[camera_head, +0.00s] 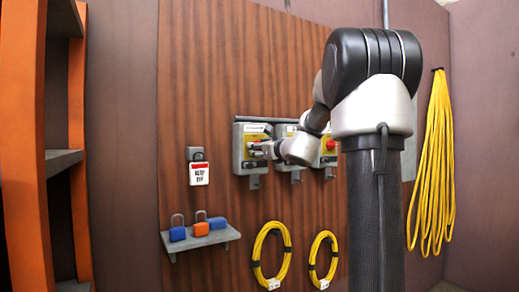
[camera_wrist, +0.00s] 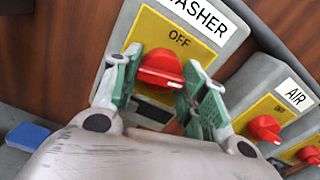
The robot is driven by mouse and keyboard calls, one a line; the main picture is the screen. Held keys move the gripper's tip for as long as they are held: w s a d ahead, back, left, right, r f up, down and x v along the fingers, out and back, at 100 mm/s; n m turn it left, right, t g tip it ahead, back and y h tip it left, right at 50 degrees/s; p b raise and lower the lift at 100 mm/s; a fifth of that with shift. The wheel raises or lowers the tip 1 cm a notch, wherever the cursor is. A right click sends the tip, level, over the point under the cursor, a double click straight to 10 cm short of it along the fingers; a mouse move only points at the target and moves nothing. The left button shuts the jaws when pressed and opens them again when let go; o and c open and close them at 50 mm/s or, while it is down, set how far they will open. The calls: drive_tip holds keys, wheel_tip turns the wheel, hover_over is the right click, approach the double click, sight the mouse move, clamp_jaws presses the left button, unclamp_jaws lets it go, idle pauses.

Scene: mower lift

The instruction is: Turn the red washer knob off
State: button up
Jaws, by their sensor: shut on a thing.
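The red washer knob (camera_wrist: 160,68) sits on a yellow plate marked OFF, on a grey box (camera_wrist: 212,50) labelled WASHER, in the wrist view. My gripper (camera_wrist: 158,82) has its green-padded fingers on both sides of the knob and is shut on it. The picture is tilted, and the knob's underside and part of the plate are hidden by my gripper. In the head view the washer box (camera_head: 241,160) is the leftmost of the row on the wooden panel, and my gripper (camera_head: 262,149) reaches it from the right, covering the knob.
A second box labelled AIR with a red knob (camera_wrist: 264,128) stands close to the right, with another red knob (camera_wrist: 308,155) beyond. A shelf with padlocks (camera_head: 203,240) is below left. Yellow coiled cables (camera_head: 271,254) hang below. An orange rack (camera_head: 25,150) stands at far left.

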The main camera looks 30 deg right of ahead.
drive_tip(key=shift+n, duration=7.6)
drive_tip(key=o, duration=1)
drive_tip(key=shift+r, duration=0.1)
drive_tip(key=shift+c, duration=0.2)
drive_tip(key=shift+s+d, duration=0.1)
drive_tip(key=shift+s, duration=0.05)
drive_tip(key=s, duration=1.1)
drive_tip(key=shift+s+d, duration=0.15)
drive_tip(key=shift+s, duration=0.2)
